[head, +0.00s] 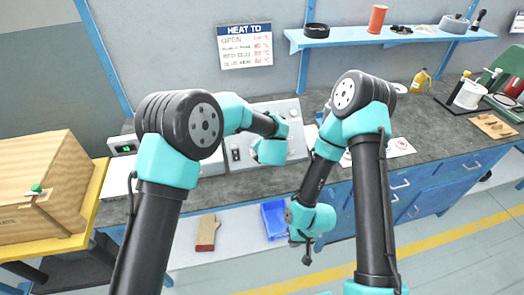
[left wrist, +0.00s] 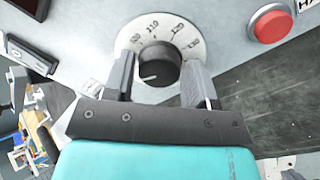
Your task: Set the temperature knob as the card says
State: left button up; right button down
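The temperature knob (left wrist: 158,66) is black with a pale pointer mark, set in a white numbered dial (left wrist: 182,29) on a grey panel. My left gripper (left wrist: 160,68) is open, with one finger on each side of the knob and small gaps visible. In the head view the left arm reaches over the panel (head: 277,107) and hides the knob. The card (head: 245,46) hangs on the wall, headed "HEAT TO"; its lines are too small to read surely. My right gripper (head: 305,250) hangs in front of the bench; its fingers are unclear.
A red button (left wrist: 270,26) sits to the right of the dial. A wooden crate (head: 45,185) stands at left. A blue shelf (head: 380,37) is above the bench. A blue bin (head: 275,220) lies below. Bottles and a white container (head: 468,95) stand at right.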

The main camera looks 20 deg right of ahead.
pick_arm(q)
jog(key=v, duration=1.7)
jog(key=shift+s+r, duration=0.15)
jog(key=shift+s, duration=0.05)
